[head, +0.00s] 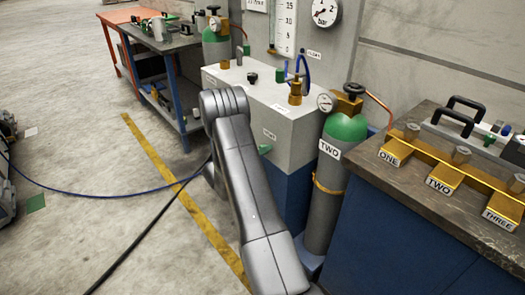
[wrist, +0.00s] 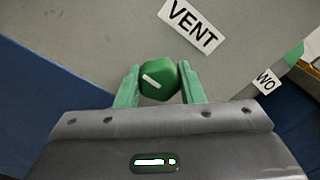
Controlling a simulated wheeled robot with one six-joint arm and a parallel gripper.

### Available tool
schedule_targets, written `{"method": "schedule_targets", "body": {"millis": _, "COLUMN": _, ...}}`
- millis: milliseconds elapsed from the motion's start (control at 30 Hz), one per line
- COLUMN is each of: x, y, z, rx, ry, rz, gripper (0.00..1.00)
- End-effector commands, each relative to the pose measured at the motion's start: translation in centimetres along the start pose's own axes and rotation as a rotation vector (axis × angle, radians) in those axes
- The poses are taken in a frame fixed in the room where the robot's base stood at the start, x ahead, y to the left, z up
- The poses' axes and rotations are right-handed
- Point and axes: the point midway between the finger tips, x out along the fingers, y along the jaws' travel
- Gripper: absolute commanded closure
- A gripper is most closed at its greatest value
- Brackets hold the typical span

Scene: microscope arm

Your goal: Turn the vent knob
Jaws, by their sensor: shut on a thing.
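The vent knob (wrist: 160,84) is a small green faceted knob with a white pointer line, on the grey face of a box. The line slants slightly down to the right in the wrist view. My gripper (wrist: 159,70) has its two green fingers on either side of the knob and is shut on it. The VENT label (wrist: 190,24) is beside the knob, toward the top right. In the head view the label (head: 269,134) shows on the grey box (head: 285,122), and my arm hides most of the gripper.
A grey cylinder marked TWO (head: 328,180) with a green top stands right of the box. A dark workbench (head: 440,205) with brass blocks is further right. A blue-framed bench (head: 172,75) stands at the back left. Cables lie on the open floor at left.

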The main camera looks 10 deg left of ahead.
Motion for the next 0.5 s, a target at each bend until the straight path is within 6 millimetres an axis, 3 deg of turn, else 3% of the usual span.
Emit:
{"method": "schedule_targets", "body": {"millis": 167, "x": -0.04, "y": 0.05, "z": -0.01, "rx": 0.000, "ry": -0.001, "rz": 0.001, "gripper": 0.88}}
{"method": "schedule_targets", "body": {"millis": 200, "x": -0.04, "y": 0.04, "z": -0.01, "rx": 0.001, "ry": -0.001, "rz": 0.001, "gripper": 0.61}}
{"method": "schedule_targets", "body": {"millis": 300, "x": -0.03, "y": 0.04, "z": -0.01, "rx": 0.001, "ry": -0.001, "rz": 0.001, "gripper": 0.43}}
{"method": "schedule_targets", "body": {"millis": 500, "x": -0.02, "y": 0.02, "z": 0.00, "rx": 0.001, "ry": 0.000, "rz": 0.000, "gripper": 0.43}}
